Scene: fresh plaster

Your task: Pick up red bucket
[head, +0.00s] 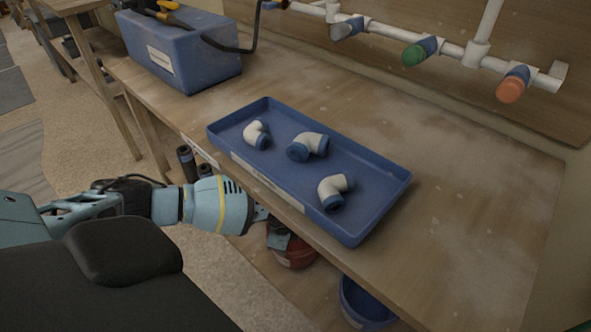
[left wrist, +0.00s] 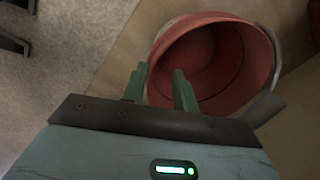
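The red bucket (head: 293,256) stands on a lower surface under the workbench's front edge, partly hidden in the head view by my left gripper and the bench. In the left wrist view I look into the open top of the bucket (left wrist: 215,55), and its inside looks empty. My left gripper (head: 270,228) reaches down beside the bench to the bucket. In the left wrist view its two green fingers (left wrist: 160,78) are apart, with the near-left part of the rim appearing between them. I cannot tell whether they touch it. My right gripper is not in view.
A blue tray (head: 228,137) with three white-and-blue pipe elbows lies on the bench above the bucket. A blue bucket (head: 366,303) stands right of the red one. Dark cylinders (head: 187,160) stand left. A blue toolbox (head: 185,58) sits at the back left.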

